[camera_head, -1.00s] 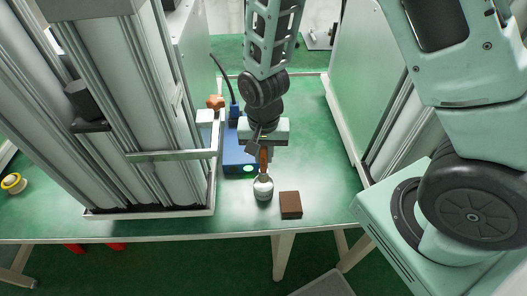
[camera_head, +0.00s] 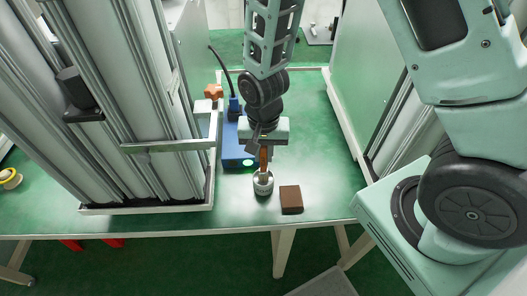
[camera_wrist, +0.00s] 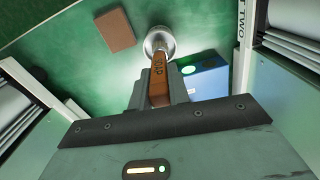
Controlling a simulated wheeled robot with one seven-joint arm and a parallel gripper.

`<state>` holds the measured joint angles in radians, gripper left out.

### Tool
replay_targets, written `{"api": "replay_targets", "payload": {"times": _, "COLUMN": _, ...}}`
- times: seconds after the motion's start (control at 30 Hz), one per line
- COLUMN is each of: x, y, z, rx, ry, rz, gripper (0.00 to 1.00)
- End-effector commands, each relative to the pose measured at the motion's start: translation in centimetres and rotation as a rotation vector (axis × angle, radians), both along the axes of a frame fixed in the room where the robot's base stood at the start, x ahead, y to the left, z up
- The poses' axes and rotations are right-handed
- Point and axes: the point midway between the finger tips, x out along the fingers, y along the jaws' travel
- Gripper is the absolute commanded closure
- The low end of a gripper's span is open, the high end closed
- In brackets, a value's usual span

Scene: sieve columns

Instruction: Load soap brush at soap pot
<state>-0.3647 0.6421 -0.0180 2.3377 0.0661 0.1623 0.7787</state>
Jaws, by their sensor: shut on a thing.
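The soap pot (camera_head: 263,188) is a small round metal cup on the green table near its front edge. It also shows in the wrist view (camera_wrist: 160,38), just past the brush. My gripper (camera_head: 264,147) is shut on the soap brush (camera_head: 264,160), whose brown handle points down at the pot. In the wrist view the handle (camera_wrist: 158,82), with lettering on it, runs between the jaws to the pot's mouth. The brush's lower end appears inside the pot's rim; its bristles are hidden, and I cannot tell how deep they sit.
A brown block (camera_head: 291,199) lies just right of the pot. A blue box (camera_head: 236,150) with a lit green spot stands behind left. A tall sieve column frame (camera_head: 150,147) rises close on the left. The table to the right is clear.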

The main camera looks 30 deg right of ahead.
Motion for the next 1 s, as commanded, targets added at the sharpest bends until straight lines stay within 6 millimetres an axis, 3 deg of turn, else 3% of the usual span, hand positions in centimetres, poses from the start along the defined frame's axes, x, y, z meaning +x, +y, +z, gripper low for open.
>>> {"api": "replay_targets", "payload": {"times": 1.0, "x": 0.01, "y": 0.0, "z": -0.96, "rx": 0.0, "ry": 0.0, "rz": 0.0, "gripper": 1.0}}
